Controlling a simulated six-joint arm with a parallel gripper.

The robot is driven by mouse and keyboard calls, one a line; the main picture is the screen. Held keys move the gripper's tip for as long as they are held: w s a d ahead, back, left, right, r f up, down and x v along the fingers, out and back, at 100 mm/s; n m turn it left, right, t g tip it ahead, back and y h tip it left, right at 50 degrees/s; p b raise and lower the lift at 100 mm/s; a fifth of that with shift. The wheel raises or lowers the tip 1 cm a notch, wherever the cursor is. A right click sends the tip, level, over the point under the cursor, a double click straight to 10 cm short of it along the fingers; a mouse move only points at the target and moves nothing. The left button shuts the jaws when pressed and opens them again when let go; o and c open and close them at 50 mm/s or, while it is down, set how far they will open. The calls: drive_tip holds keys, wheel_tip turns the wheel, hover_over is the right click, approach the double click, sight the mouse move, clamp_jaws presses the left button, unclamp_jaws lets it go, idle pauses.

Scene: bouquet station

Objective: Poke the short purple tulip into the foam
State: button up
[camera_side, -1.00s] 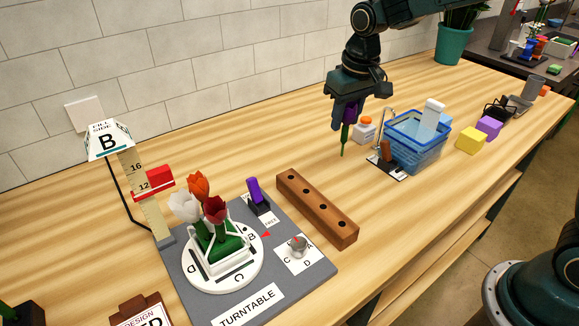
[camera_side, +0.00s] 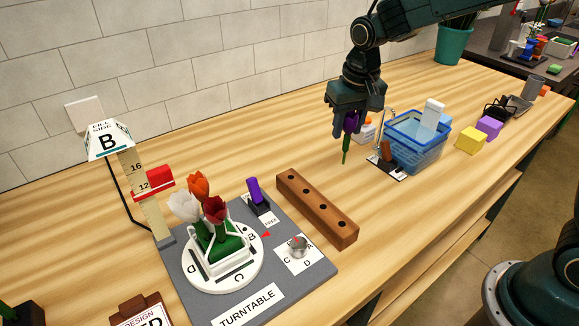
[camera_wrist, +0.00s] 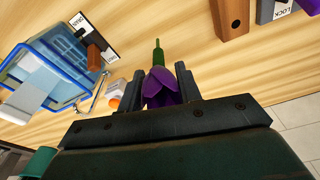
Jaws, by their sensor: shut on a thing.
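My gripper (camera_side: 348,124) is shut on the purple tulip (camera_side: 351,123) and holds it in the air, stem pointing down, between the wooden block and the blue basin. In the wrist view the purple bloom (camera_wrist: 162,88) sits between the two fingers, with the green stem (camera_wrist: 158,53) reaching away. The green foam (camera_side: 226,247) is in a white holder on the round white turntable (camera_side: 197,283). White, orange and dark red tulips (camera_side: 215,209) stand in it. The tulip is well apart from the foam, to its right and farther back.
A wooden block with several holes (camera_side: 318,208) lies between turntable and gripper. A height post with a red slider (camera_side: 159,178) and a "B" sign (camera_side: 108,140) stand left. A blue basin (camera_side: 415,148) is right of my gripper. A purple lever (camera_side: 254,190) stands behind the turntable.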

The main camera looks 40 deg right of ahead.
drive_tip(key=s+a+r+n, duration=0.2)
drive_tip(key=s+a+r, duration=0.1)
drive_tip(key=s+a, duration=0.9)
drive_tip(key=shift+s+a+r+n, duration=0.15)
drive_tip(key=shift+s+a+n, duration=0.1)
drive_tip(key=shift+s+n, duration=0.15)
drive_tip(key=shift+f, duration=0.3)
drive_tip(key=shift+f, duration=0.8)
drive_tip(key=shift+f, duration=1.55)
idle(3.8)
